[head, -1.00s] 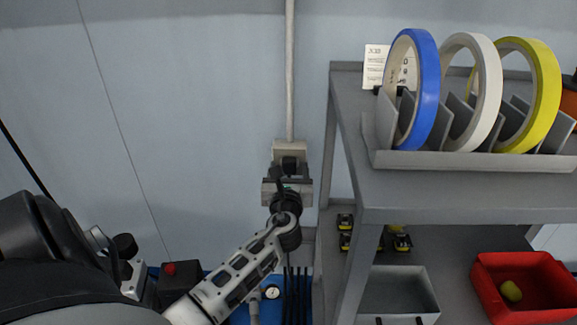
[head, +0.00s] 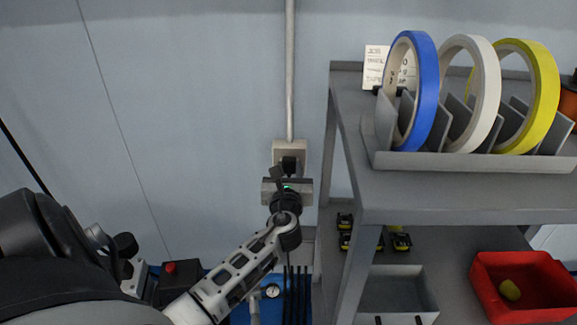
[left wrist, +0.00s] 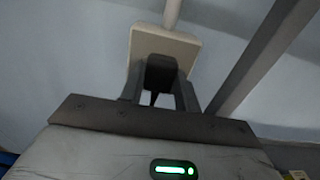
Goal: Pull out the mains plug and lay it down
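The black mains plug (head: 289,163) sits in the pale wall socket (head: 279,150), at the lower end of the vertical conduit. My left gripper (head: 288,175) is at the plug from below in the head view. In the left wrist view the plug (left wrist: 160,73) fills the space between the two grey fingers, with no clear gap at either side, and the socket plate (left wrist: 178,44) lies right behind it. The plug's contact with the socket is hidden. My right gripper is not in view.
A grey shelf (head: 450,190) stands close on the right, with blue (head: 426,90), white and yellow tape rolls on top. Below are a grey bin (head: 395,290) and a red bin (head: 520,305). A blue unit with a gauge (head: 271,291) is below my arm. The wall at left is bare.

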